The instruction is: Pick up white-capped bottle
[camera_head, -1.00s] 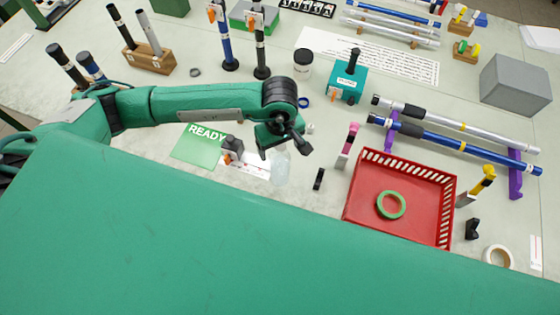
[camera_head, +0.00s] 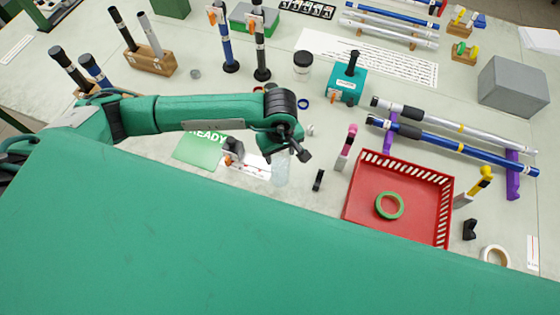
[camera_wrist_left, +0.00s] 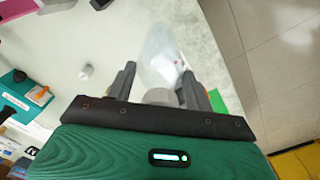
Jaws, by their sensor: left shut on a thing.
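The bottle (camera_head: 281,172) is clear and pale, and stands on the table beside the READY card. It also shows in the left wrist view (camera_wrist_left: 160,52), with its light cap (camera_wrist_left: 160,97) nearest the camera. My left gripper (camera_head: 287,156) is over the bottle's top. In the wrist view its two dark fingers (camera_wrist_left: 157,88) are on either side of the bottle and shut on it near the cap. I cannot tell whether the bottle's base touches the table. My right gripper is out of view.
A red basket (camera_head: 363,185) with a green ring (camera_head: 389,205) stands to the right. A small black block (camera_head: 318,180) and a pink-topped tool (camera_head: 346,147) are close by. A small white piece (camera_head: 310,129) lies behind the gripper. The READY card (camera_head: 197,151) lies left.

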